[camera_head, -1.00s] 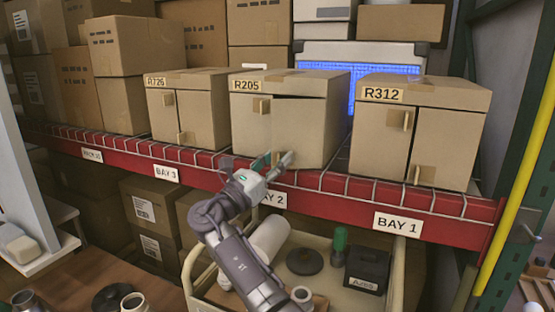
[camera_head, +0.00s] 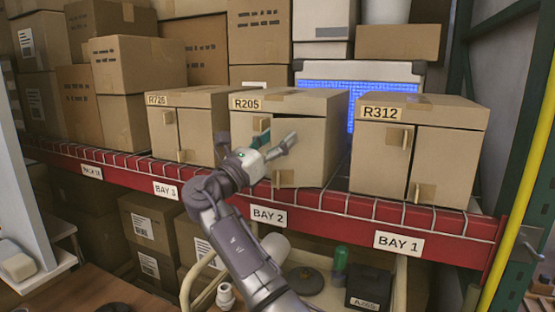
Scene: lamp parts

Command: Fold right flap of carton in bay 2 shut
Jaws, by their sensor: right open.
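The carton marked R205 (camera_head: 318,102) stands on the shelf above the BAY 2 label (camera_head: 268,216). Its right flap (camera_head: 308,160) fills the right part of the front, with a dark gap along its top edge, so it looks slightly ajar. A small tab (camera_head: 284,179) sits low on this flap. The left flap (camera_head: 241,128) is partly hidden by my gripper. My right gripper (camera_head: 274,139) is open and empty in front of the carton, over the line between the flaps. I cannot tell whether it touches the flap. My left gripper is not in view.
Carton R312 (camera_head: 455,118) stands to the right and carton R726 (camera_head: 205,97) close on the left. The red shelf beam (camera_head: 335,212) runs below. A tote holding a green-capped bottle (camera_head: 340,263) and a black box (camera_head: 370,287) is under the shelf.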

